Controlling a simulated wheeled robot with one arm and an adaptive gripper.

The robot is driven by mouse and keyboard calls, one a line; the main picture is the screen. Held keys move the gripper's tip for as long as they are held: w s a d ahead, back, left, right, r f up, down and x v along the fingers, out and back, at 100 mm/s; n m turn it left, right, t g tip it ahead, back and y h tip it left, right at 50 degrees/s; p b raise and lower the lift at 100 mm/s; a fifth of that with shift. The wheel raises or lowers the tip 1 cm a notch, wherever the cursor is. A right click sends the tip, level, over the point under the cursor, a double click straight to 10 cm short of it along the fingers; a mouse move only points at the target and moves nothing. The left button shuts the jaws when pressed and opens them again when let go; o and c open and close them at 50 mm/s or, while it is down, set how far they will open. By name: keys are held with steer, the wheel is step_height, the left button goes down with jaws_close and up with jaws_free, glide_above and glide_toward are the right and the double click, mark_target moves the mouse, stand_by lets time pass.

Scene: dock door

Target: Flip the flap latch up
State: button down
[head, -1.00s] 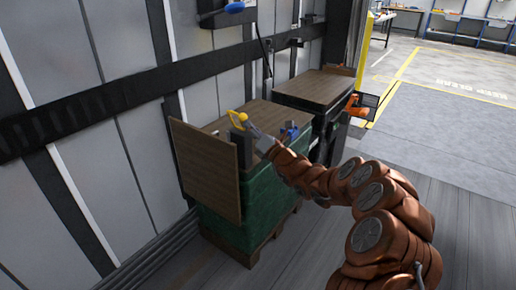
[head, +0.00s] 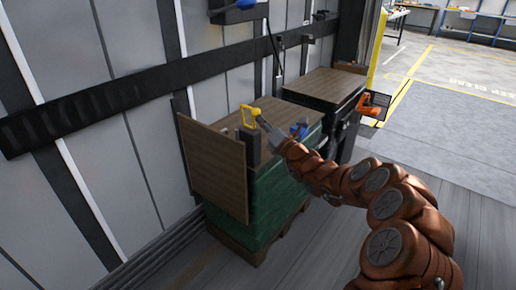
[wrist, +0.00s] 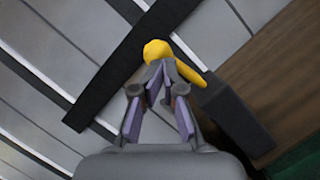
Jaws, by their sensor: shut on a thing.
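The flap latch (head: 246,115) is a yellow bar with a rounded end, on a dark grey block (head: 250,147) at the table's left end. In the head view it stands above the block as a bent yellow shape. In the wrist view its yellow knob (wrist: 156,49) is at the fingertips, and its arm slopes down right to the grey block (wrist: 236,115). My gripper (head: 260,119) reaches it from the right. In the wrist view my gripper (wrist: 160,70) is closed at the knob; the exact contact is partly hidden by the fingers.
A brown upright panel (head: 212,168) stands left of the block. The brown tabletop (head: 215,108) sits over a green-sided base (head: 275,205). A blue item (head: 298,130) lies near my arm. A second table (head: 325,88) is behind. The floor at right is open.

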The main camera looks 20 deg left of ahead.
steer(key=shift+s+a+r, duration=0.15)
steer(key=shift+a+r, duration=0.2)
steer(key=shift+r, duration=0.2)
stand_by(0.4)
steer(key=b+v, duration=0.1)
steer(key=v, duration=0.5)
steer(key=s+a+f+b+v, duration=0.1)
steer(key=v, duration=0.6)
steer(key=shift+s+a+f, duration=0.15)
steer(key=shift+s+f, duration=0.15)
steer(key=shift+f, duration=0.05)
stand_by(0.3)
